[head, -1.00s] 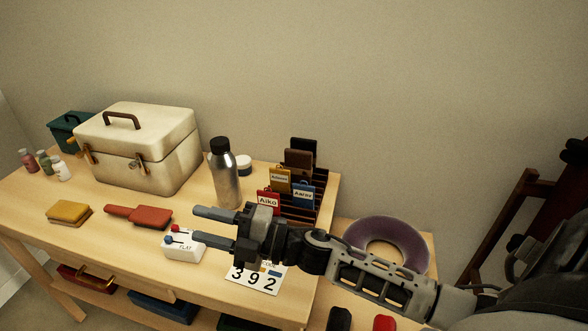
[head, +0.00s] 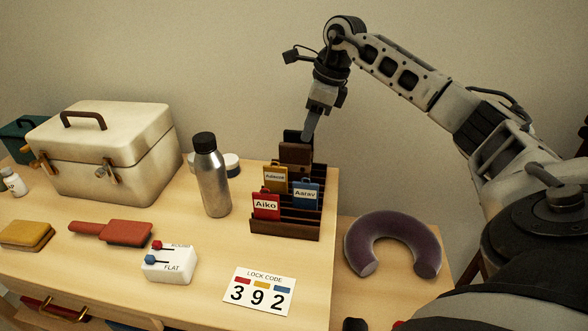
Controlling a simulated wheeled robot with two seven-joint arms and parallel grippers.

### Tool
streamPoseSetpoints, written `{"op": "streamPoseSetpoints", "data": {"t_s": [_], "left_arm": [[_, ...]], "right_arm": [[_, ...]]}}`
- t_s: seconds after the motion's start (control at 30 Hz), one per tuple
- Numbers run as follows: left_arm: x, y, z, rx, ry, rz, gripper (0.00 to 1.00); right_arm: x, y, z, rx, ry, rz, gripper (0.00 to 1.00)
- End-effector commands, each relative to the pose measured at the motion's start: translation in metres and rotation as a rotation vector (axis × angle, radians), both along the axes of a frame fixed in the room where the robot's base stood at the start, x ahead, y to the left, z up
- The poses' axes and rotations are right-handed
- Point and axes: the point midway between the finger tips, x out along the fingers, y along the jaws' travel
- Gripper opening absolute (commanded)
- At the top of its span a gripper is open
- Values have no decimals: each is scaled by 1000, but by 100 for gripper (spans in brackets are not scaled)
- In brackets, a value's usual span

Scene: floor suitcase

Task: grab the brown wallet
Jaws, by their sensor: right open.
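The brown wallet (head: 295,153) stands upright toward the back of a dark slotted rack (head: 284,231), partly hidden by the tags in front. The jaws are open; I cannot tell whether a finger touches the wallet. My left gripper is not in view.
Red (head: 266,204), yellow (head: 275,179) and blue (head: 306,195) name tags stand in the rack's front slots. A metal bottle (head: 211,180) stands left of the rack. A lock code card (head: 259,291) lies in front. A purple neck pillow (head: 393,245) lies at right.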

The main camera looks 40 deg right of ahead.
Motion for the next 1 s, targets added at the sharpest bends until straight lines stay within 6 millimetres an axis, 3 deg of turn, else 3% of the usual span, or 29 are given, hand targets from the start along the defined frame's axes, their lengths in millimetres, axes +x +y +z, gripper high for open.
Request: {"op": "streamPoseSetpoints", "data": {"t_s": [0.03,0.2,0.47,0.7,1.0], "left_arm": [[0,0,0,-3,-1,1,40],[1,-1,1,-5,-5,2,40],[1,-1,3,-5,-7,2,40],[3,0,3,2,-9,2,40],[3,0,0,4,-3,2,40]], "right_arm": [[3,3,-13,2,3,1,41],[10,8,-38,3,0,1,41],[17,12,-55,5,-1,0,41],[31,20,-87,5,0,1,41],[34,21,-95,2,-2,1,41]]}}
